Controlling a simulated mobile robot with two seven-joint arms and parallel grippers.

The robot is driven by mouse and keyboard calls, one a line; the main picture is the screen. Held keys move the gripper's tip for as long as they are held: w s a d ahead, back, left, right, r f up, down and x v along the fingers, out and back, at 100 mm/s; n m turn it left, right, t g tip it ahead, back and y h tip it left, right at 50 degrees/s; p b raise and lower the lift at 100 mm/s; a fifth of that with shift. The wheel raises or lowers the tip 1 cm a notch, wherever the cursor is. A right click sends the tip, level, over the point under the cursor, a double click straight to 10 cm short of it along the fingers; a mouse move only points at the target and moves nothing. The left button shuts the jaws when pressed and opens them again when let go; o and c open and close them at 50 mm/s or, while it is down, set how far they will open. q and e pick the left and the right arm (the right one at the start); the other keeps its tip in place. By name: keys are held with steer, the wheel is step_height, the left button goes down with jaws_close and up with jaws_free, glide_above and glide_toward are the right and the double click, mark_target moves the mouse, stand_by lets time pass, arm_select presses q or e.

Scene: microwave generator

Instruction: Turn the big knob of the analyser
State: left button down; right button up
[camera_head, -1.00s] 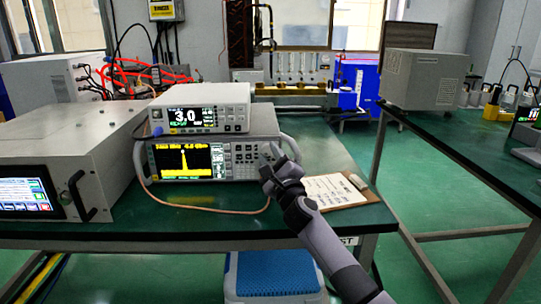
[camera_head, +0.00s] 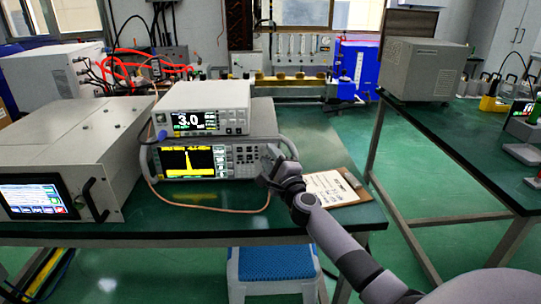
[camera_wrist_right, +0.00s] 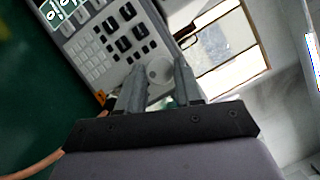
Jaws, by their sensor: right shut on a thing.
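The analyser (camera_head: 190,161) stands on the green bench, with a lit yellow trace on its screen and a keypad to the right. Its big knob is a round, pale grey disc at the right of the front panel. In the right wrist view the knob (camera_wrist_right: 159,71) lies between the two fingers of my right gripper (camera_wrist_right: 157,82), which is shut on it. In the head view the right gripper (camera_head: 270,162) covers the knob. My left gripper is not in view.
A smaller meter (camera_head: 207,110) reading 3.0 rests on the analyser. A large grey cabinet (camera_head: 70,145) with a touchscreen stands to the left. A clipboard (camera_head: 331,188) lies to the right of the analyser. An orange cable (camera_head: 210,210) hangs in front. A blue-topped stool (camera_head: 275,262) is under the bench.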

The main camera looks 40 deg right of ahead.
steer(key=o, duration=1)
steer(key=shift+o, duration=0.2)
steer(key=shift+s+a+f, duration=0.1)
steer(key=shift+s, duration=0.45)
steer(key=shift+p+v, duration=0.65)
steer(key=shift+v, duration=2.4)
